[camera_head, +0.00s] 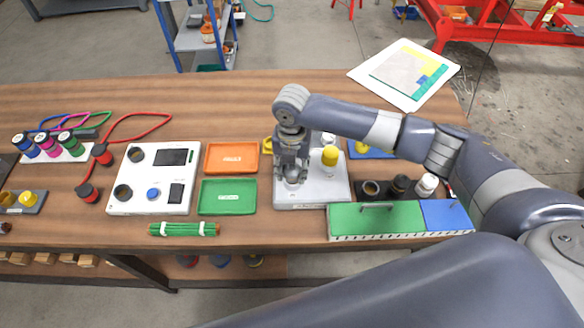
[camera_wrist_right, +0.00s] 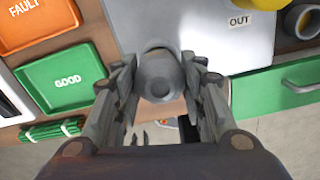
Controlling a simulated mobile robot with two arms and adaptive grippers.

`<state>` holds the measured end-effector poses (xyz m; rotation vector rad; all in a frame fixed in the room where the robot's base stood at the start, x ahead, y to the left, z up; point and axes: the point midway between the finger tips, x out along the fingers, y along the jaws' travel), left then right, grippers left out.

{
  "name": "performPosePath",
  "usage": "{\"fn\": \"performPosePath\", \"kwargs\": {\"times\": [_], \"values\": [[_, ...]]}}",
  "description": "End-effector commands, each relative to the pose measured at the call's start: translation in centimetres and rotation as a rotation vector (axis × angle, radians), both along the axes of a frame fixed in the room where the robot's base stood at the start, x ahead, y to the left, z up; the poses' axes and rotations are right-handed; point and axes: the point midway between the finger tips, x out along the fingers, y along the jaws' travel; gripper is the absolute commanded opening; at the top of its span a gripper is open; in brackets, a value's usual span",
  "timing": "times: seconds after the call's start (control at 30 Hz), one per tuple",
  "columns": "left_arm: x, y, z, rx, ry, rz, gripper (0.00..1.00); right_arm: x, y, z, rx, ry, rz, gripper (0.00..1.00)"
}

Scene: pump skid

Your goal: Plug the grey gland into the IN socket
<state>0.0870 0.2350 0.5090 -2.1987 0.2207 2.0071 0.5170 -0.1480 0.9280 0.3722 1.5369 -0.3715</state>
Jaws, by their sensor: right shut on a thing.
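The grey gland (camera_wrist_right: 160,78) is between the fingers of my right gripper (camera_wrist_right: 160,92) in the wrist view. My right gripper (camera_head: 292,172) is shut on it and points down over the left part of the light grey plate (camera_head: 325,190) in the head view. The gland's lower end is hidden, so I cannot tell whether it is in a socket or above it. The IN socket and its label are hidden by the gripper and gland. An OUT label (camera_wrist_right: 240,20) shows on the plate in the wrist view. A yellow plug (camera_head: 330,156) stands on the plate's right side. My left gripper is out of view.
A green tray (camera_head: 227,197) and an orange tray (camera_head: 231,158) lie left of the plate. A green and blue case (camera_head: 375,220) lies to the front right. Dark and white round parts (camera_head: 399,184) stand behind it. A white instrument panel (camera_head: 153,178) is further left.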

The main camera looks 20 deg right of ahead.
Motion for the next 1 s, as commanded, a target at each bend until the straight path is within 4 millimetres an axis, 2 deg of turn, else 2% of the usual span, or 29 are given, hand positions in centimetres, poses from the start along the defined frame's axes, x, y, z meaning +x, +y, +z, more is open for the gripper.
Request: {"fn": "performPosePath", "kwargs": {"times": [0.93,0.97,1.0], "values": [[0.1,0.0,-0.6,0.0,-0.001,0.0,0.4,0.0,0.0,-1.6,-0.001,0.0,0.0,0.1],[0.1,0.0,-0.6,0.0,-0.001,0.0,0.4,0.0,0.0,-1.5,-0.001,0.0,0.0,0.41],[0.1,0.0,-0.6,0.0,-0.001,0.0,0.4,0.0,0.0,-1.5,-0.001,0.0,0.0,0.5]]}}
